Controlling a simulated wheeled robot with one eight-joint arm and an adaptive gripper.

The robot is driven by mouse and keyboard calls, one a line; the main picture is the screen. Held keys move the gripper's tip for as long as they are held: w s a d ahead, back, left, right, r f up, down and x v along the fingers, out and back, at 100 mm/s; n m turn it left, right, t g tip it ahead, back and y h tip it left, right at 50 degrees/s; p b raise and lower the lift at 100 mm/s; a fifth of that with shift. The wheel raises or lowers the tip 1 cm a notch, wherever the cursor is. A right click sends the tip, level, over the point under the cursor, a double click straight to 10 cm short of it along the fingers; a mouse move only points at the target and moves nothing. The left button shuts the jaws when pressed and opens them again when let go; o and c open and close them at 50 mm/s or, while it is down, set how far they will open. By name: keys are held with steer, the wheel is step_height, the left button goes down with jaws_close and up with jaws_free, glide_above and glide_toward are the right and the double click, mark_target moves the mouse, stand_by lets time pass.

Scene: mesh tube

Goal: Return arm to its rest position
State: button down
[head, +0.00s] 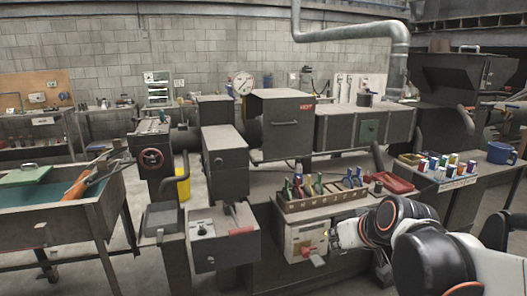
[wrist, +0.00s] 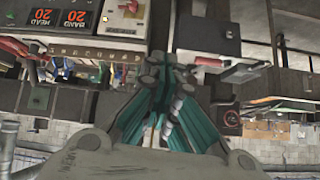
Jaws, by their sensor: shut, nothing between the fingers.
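My arm (head: 412,225) reaches in from the lower right in the head view. My gripper (head: 335,238) is at its end, beside a beige control box (head: 305,240) with a red handle. I cannot tell whether it touches the box. In the wrist view, which appears upside down, the gripper (wrist: 168,62) shows grey-green fingers with the tips together. Nothing is held between them.
A rack of pliers (head: 325,190) stands on the bench above the box, with a red tray (head: 393,182) at its right. A sink-like table (head: 40,195) stands left. Open floor shows between it and the machine.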

steer(key=s+d+f+m+h, duration=0.1)
steer(key=s, duration=0.8)
steer(key=s+d+f+m+g+h, duration=0.1)
steer(key=s, duration=0.8)
steer(key=shift+s+d+f+g, duration=0.2)
steer(key=shift+s+f+g, duration=0.05)
steer(key=shift+f+g, duration=0.05)
